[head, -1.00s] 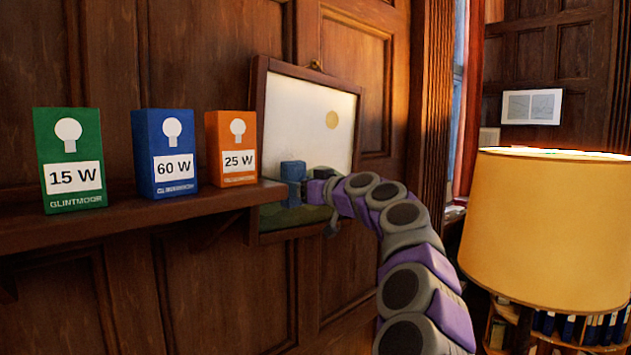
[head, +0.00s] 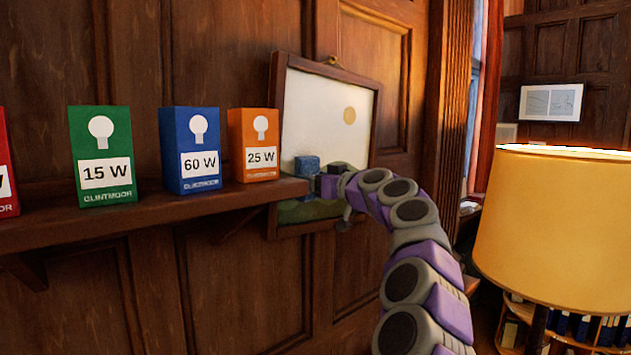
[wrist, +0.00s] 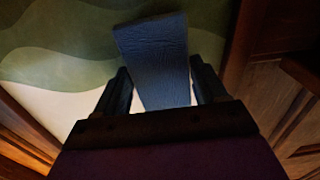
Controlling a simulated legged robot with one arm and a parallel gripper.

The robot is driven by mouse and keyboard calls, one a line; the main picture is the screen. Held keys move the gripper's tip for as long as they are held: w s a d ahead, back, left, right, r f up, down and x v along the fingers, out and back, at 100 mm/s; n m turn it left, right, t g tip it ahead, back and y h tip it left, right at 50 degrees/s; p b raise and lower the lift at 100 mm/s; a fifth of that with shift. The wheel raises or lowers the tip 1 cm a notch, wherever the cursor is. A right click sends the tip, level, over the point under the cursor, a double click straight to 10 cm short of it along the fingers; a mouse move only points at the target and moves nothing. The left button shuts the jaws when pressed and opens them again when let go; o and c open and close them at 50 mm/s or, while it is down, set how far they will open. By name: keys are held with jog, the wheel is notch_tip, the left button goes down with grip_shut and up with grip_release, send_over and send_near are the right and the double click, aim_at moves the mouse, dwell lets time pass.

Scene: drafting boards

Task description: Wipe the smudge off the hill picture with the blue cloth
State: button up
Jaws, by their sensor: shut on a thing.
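The hill picture (head: 325,105) hangs on the panelled wall in a dark wooden frame, with a pale sky, a yellow sun and green hills low down. My gripper (wrist: 162,88) is shut on the blue cloth (wrist: 155,50), a folded block that stands out past the fingers. In the head view the cloth (head: 306,166) is in front of the picture's lower left part. The wrist view shows the green hills (wrist: 70,50) close behind the cloth; I cannot tell whether it touches them. No smudge shows; the cloth and my arm hide part of the picture.
A wooden shelf (head: 150,211) with green (head: 101,155), blue (head: 190,150) and orange (head: 254,145) bulb boxes and a red one at the edge runs up to the picture's left side. A yellow lampshade (head: 555,240) stands at the right, near my arm.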

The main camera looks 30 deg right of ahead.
jog(key=shift+w+d, duration=0.25)
jog(key=shift+w, duration=0.4)
jog(key=shift+d+p, duration=0.25)
jog(key=shift+p, duration=0.2)
jog(key=shift+w+d+f+b, duration=0.1)
jog(key=shift+d+f+b, duration=0.2)
jog(key=shift+d, duration=0.25)
jog(key=shift+w+d+f+b, duration=0.15)
jog(key=shift+d+b, duration=0.2)
jog(key=shift+d, duration=0.2)
